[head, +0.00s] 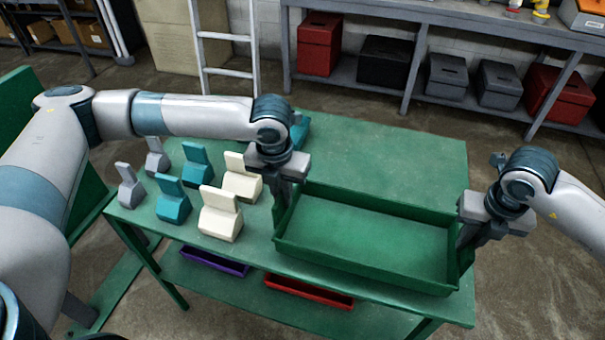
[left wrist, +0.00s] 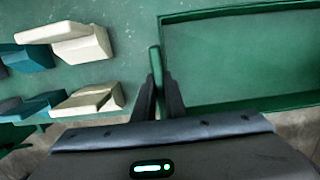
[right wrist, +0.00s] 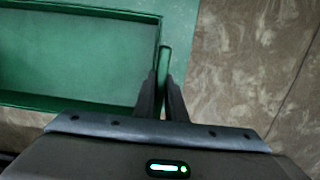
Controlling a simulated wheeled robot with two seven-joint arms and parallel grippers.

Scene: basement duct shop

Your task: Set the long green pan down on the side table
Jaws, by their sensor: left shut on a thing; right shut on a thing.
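The long green pan (head: 365,271) is an empty, shallow rectangular tray over the right part of the green table (head: 390,150). I cannot tell whether its underside touches the tabletop. My left gripper (head: 281,207) is shut on an upright green handle at the pan's left end; the left wrist view shows the handle (left wrist: 155,65) between the fingers. My right gripper (head: 468,236) is shut on the matching handle at the right end, which shows in the right wrist view (right wrist: 164,62). The pan looks about level.
Several wedge-shaped blocks, grey (head: 130,190), teal (head: 173,205) and cream (head: 220,218), stand on the table left of the pan. A purple tray (head: 215,262) and a red tray (head: 308,293) lie on the lower shelf.

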